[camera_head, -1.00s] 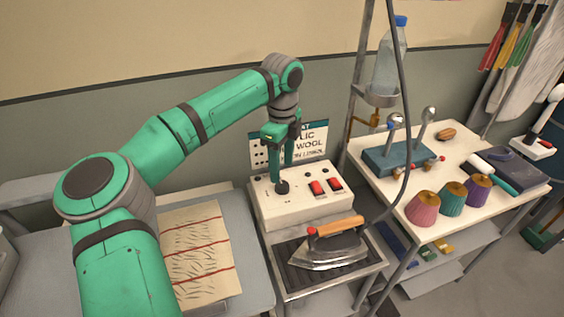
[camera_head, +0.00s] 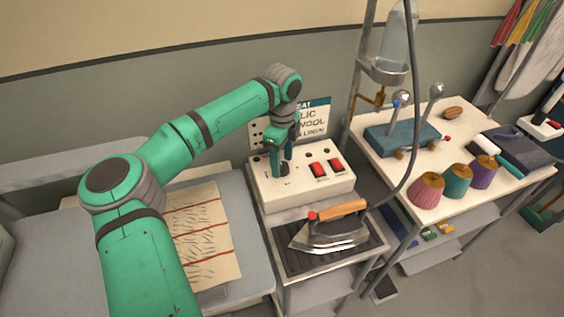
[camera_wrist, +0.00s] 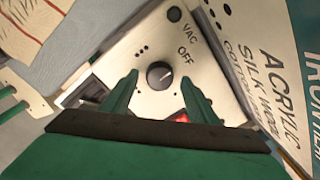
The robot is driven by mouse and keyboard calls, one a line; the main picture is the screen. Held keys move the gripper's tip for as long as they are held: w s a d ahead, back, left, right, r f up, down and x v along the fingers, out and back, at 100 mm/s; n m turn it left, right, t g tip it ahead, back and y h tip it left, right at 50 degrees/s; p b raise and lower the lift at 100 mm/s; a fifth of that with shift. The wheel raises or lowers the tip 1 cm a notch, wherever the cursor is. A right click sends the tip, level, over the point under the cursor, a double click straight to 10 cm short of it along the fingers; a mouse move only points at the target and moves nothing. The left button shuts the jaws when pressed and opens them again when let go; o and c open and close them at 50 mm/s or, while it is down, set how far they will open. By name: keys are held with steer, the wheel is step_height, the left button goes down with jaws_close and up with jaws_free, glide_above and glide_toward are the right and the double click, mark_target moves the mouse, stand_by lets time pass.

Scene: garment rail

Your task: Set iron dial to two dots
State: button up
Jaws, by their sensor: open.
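The iron's dial is a round dark knob (camera_wrist: 160,74) with a pale pointer mark, on a white control box (camera_head: 325,183). In the wrist view, "OFF" is printed to its upper right, a cluster of three dots to its upper left, and a single dot at its lower right. I cannot make out a two-dot mark. My gripper (camera_wrist: 159,76) is open, with one green finger on each side of the knob and gaps between. In the head view my gripper (camera_head: 282,163) points down at the box's left part and partly hides the knob.
The iron (camera_head: 330,234) rests on a dark ribbed stand in front of the box. A label sign (camera_head: 314,120) is behind. A cable hangs at the right, near a table (camera_head: 485,207) with spools.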

steer(key=shift+f, duration=0.5)
steer(key=c, duration=1.1)
steer(key=shift+o, duration=0.3)
